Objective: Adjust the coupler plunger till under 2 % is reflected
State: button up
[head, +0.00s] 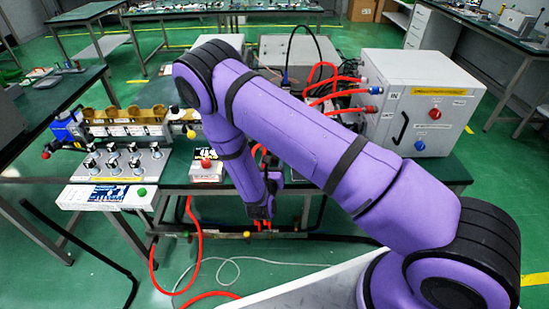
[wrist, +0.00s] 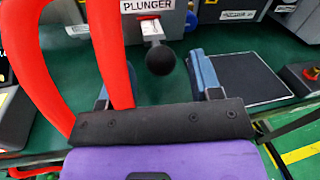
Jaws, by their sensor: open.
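In the wrist view a grey block carries a label reading PLUNGER (wrist: 147,6). A short pale stem sticks out below it and ends in a round black knob (wrist: 167,59). My gripper (wrist: 152,72) is open, its two blue-grey fingers on either side of the knob's line. The knob shows in the gap, nearer the right finger, and nothing is gripped. I cannot tell how far the fingertips are from it in depth. In the head view my gripper (head: 262,218) hangs low at the bench's front edge; my arm hides the plunger there. No reflected-power reading is legible.
Red hoses (wrist: 112,50) cross the wrist view on the left, close to my gripper. A dark pad (wrist: 238,77) lies on the right. In the head view a white cabinet (head: 415,105), a red-button box (head: 206,168) and a knobbed unit (head: 118,162) stand on the bench.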

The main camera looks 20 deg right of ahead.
jog(key=v, duration=0.6)
jog(key=shift+s+a, duration=0.1)
jog(key=shift+s, duration=0.05)
jog(key=s+d+r+m+g+h, duration=0.2)
jog(key=d+r+m+g, duration=0.35)
jog(key=r, duration=0.35)
jog(key=s+d+r+m+g+h, duration=0.15)
jog(key=d+r+m+g, duration=0.25)
jog(key=r+m, duration=0.4)
jog(key=s+d+r+m+g+h, duration=0.2)
jog(key=d+r+m+g, duration=0.25)
jog(key=r, duration=0.65)
jog(key=s+a+r+m+t+y, duration=0.2)
jog(key=s+r+m+t+y, duration=0.1)
jog(key=s+r+m+y, duration=1.1)
jog(key=s+r, duration=0.4)
jog(key=s, duration=0.4)
jog(key=shift+r+t, duration=0.15)
jog(key=shift+t, duration=0.15)
